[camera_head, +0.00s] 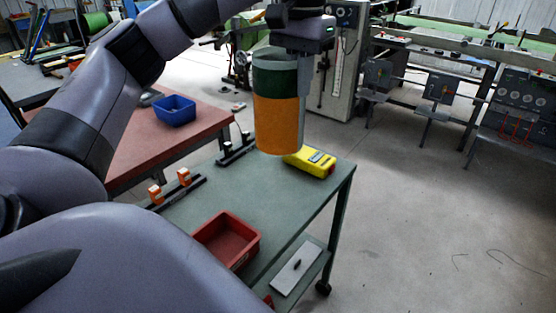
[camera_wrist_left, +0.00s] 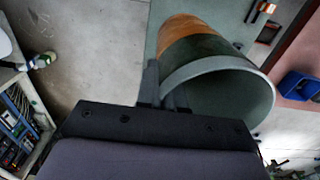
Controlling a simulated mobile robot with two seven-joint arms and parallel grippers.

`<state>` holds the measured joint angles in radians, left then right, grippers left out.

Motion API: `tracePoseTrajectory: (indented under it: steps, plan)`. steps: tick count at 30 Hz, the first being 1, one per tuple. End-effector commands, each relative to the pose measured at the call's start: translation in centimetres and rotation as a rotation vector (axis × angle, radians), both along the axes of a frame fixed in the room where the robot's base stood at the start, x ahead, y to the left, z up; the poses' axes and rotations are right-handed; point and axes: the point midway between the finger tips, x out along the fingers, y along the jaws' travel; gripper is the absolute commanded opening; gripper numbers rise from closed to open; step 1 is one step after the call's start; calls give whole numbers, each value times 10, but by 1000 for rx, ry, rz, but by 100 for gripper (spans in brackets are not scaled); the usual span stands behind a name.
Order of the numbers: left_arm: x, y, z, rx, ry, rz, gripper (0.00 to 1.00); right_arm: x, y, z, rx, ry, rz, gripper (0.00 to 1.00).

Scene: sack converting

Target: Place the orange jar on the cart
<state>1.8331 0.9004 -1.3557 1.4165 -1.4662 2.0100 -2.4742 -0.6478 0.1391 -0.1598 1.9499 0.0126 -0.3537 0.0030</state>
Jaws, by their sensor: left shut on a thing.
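The orange jar (camera_head: 277,122) has an orange lower part, a dark green band and a grey rim. My left gripper (camera_head: 300,62) is shut on its upper side wall, and the jar hangs upright. In the head view the jar overlaps the far part of the cart (camera_head: 285,196), a green-topped table on a castor. A gap below the jar cannot be judged clearly. In the left wrist view the jar (camera_wrist_left: 205,50) shows its open, empty-looking mouth, with a finger of the left gripper (camera_wrist_left: 165,98) at its rim. My right gripper is not in view.
On the cart are a red bin (camera_head: 227,238), a yellow device (camera_head: 310,161) close beside the jar, and dark racks with orange clips (camera_head: 170,188). A red-topped table (camera_head: 128,140) with a blue bin (camera_head: 174,110) stands left. The cart's middle top is clear.

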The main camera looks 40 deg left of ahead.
Motion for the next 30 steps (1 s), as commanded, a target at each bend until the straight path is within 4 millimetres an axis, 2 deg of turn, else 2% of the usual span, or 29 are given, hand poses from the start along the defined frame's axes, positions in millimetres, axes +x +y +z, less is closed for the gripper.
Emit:
tracePoseTrajectory:
  steps: [1, 7, 15, 18, 26, 30]
  plan:
    - [0, 0, -12, 0, 3, 0, 0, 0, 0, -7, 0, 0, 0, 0]
    - [-1, 0, -58, -1, 5, -1, 0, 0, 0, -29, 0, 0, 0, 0]
    - [-1, 1, -119, 2, 4, 2, 0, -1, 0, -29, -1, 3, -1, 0]
    - [-1, 1, -136, 1, 3, 2, 0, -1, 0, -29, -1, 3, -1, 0]
    - [-1, 1, -159, 1, 2, 2, 0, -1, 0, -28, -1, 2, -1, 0]
    - [-1, 1, -180, 2, 4, 2, 0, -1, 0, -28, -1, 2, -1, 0]
